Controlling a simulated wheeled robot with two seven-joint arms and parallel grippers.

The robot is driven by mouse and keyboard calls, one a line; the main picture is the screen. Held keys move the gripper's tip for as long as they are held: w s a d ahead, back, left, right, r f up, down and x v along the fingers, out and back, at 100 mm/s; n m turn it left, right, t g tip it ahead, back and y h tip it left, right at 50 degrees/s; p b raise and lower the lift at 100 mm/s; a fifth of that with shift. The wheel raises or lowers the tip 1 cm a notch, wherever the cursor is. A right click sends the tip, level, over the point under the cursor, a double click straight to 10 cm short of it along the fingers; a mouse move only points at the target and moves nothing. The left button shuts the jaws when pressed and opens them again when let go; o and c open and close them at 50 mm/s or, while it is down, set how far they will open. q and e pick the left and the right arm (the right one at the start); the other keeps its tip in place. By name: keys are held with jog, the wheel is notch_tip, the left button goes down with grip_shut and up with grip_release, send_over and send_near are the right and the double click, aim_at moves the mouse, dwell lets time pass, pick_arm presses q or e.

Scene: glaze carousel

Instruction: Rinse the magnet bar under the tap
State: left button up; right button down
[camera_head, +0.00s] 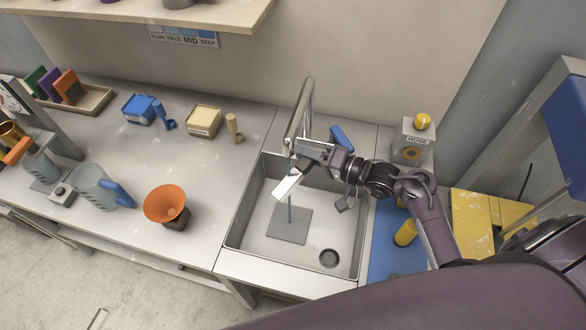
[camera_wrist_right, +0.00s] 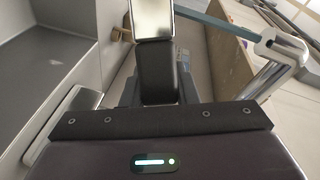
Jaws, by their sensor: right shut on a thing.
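My right gripper (camera_head: 310,155) is over the sink, close beside the tap, and is shut on a pale metallic bar (camera_head: 287,187), which looks like the magnet bar. The bar tilts down to the left above the basin. In the right wrist view its bright end (camera_wrist_right: 152,18) stands beyond a dark finger. The tap (camera_head: 308,95) arches over the sink (camera_head: 256,222). A thin bluish stream (camera_head: 290,211) runs down below the bar; it also shows at the spout in the wrist view (camera_wrist_right: 225,27). I cannot tell exactly where it meets the bar. My left gripper is out of view.
A blue lever (camera_head: 341,137) is behind my right gripper. A grey square (camera_head: 289,225) and a drain (camera_head: 329,258) are on the sink floor. A box marked HOSE (camera_head: 413,143) and a yellow cylinder (camera_head: 405,233) are at right.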

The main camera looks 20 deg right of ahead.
jog(key=s+a+r+p, duration=0.2)
jog(key=s+a+p, duration=0.3)
jog(key=s+p, duration=0.2)
jog(key=shift+s+a+r+p, duration=0.25)
jog(key=shift+s+r+p, duration=0.15)
jog(key=shift+s, duration=0.15)
jog(key=shift+f, duration=0.1)
dwell(0.3)
